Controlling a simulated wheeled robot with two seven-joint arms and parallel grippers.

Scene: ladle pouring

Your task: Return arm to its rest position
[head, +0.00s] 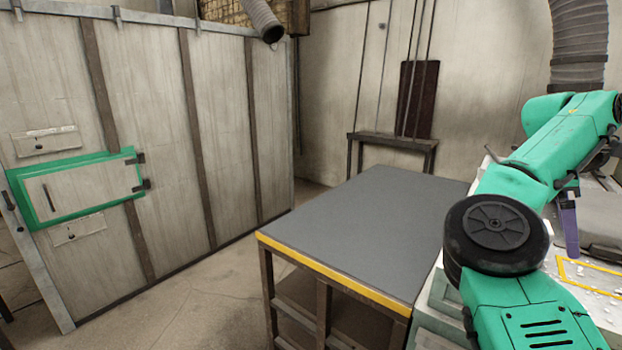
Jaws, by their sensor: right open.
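My right arm comes in from the lower right in the head view, green with a large black round joint. It bends up and to the right, and part of it leaves the picture at the right edge. Of my right gripper (570,224), only a narrow purple part shows below the green forearm, over the worktop at the right. The gripper is open, with nothing seen in it; the rest of it is hidden by the arm. My left gripper is not in view. No ladle can be made out.
A grey-topped table (365,225) with a yellow front edge stands bare in the middle. At the right, a light worktop (603,312) has a yellow outline and scattered white bits. A large panelled cabinet (165,130) with a green-framed hatch (85,190) stands left. Open floor lies between cabinet and table.

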